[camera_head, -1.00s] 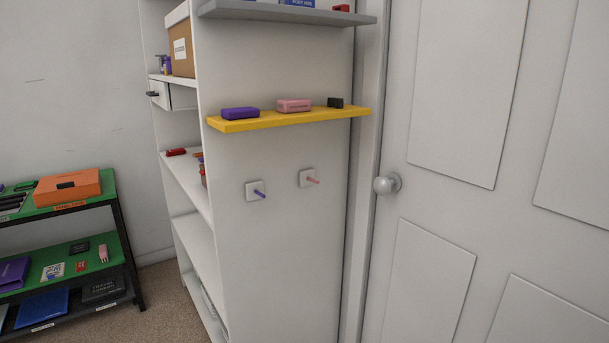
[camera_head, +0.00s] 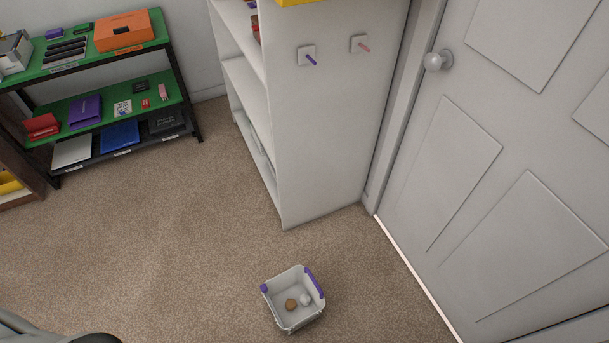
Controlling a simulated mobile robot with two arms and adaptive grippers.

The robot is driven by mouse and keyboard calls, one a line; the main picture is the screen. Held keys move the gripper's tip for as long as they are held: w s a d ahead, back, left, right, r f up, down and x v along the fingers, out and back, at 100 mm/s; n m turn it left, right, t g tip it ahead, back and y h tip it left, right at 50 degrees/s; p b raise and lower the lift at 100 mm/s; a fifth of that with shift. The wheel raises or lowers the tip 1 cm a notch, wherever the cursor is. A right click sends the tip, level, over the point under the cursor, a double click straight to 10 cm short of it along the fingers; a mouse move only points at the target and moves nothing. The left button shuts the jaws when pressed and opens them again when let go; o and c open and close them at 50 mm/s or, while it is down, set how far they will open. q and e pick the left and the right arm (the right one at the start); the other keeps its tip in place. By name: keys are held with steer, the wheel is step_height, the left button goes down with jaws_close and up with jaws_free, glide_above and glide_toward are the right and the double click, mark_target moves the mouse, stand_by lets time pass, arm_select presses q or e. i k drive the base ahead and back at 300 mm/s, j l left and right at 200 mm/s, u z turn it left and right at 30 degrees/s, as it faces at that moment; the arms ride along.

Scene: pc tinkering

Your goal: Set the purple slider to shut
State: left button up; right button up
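No part is plainly recognisable as a purple slider. Neither of my grippers is in view.
The white shelf unit (camera_head: 320,140) stands beside a closed grey door with a round knob (camera_head: 437,61). A green-topped rack (camera_head: 80,58) with boxes, books and small items is at the upper left. Carpet (camera_head: 170,240) is open between rack, shelf unit and bin.

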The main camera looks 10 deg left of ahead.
mark_target(264, 288)
steer(key=k+j, duration=0.2)
steer(key=k, duration=0.35)
steer(key=k+j+u, duration=0.15)
steer(key=k, duration=0.4)
